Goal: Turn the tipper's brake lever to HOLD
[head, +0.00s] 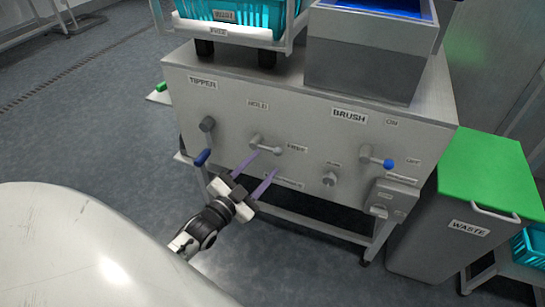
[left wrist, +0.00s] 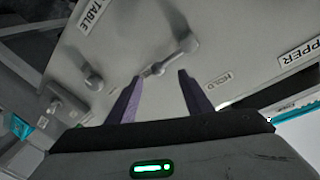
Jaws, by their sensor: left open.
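The tipper's brake lever (head: 266,146) is a short grey lever on the front panel, below the HOLD label (head: 258,104). Its knob end points right, toward the FREE label (head: 296,148). My left gripper (head: 270,160) is open, with purple fingers reaching up to the panel just below and left of the lever's knob. In the left wrist view, the lever (left wrist: 170,60) appears at the gap between the fingertips, with the HOLD label (left wrist: 218,80) to the right. I cannot tell whether a finger touches it. My right gripper is not in view.
A blue-handled crank (head: 202,157) sits left under the TIPPER label (head: 202,83). A blue-knobbed brush lever (head: 377,160) and a small knob (head: 330,178) are to the right. A green-lidded waste bin (head: 490,175) stands beside the machine.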

